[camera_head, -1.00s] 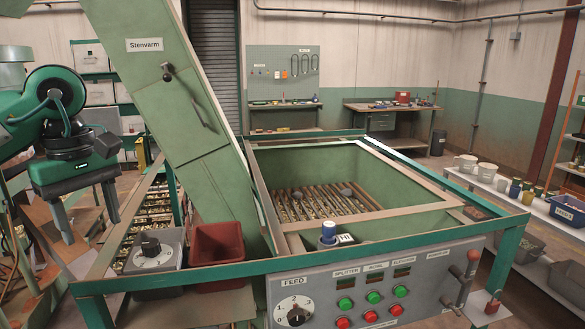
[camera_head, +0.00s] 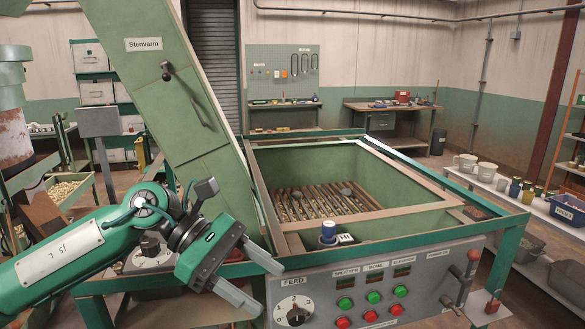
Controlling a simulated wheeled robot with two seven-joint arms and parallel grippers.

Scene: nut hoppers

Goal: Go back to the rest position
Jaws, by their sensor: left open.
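My left gripper (camera_head: 266,288) is in front of the green machine, low in the middle left of the head view. My green left arm comes in from the lower left. The arm and gripper hide much of the red bin and part of the small grey dial box (camera_head: 150,257). My right gripper is not in view.
The green hopper (camera_head: 400,217) with slatted bars stands in the middle. The slanted Stenvarm chute (camera_head: 165,90) rises at the left, close behind my gripper. A shelf (camera_head: 480,185) with pots is at the right. A workbench (camera_head: 385,110) stands at the back.

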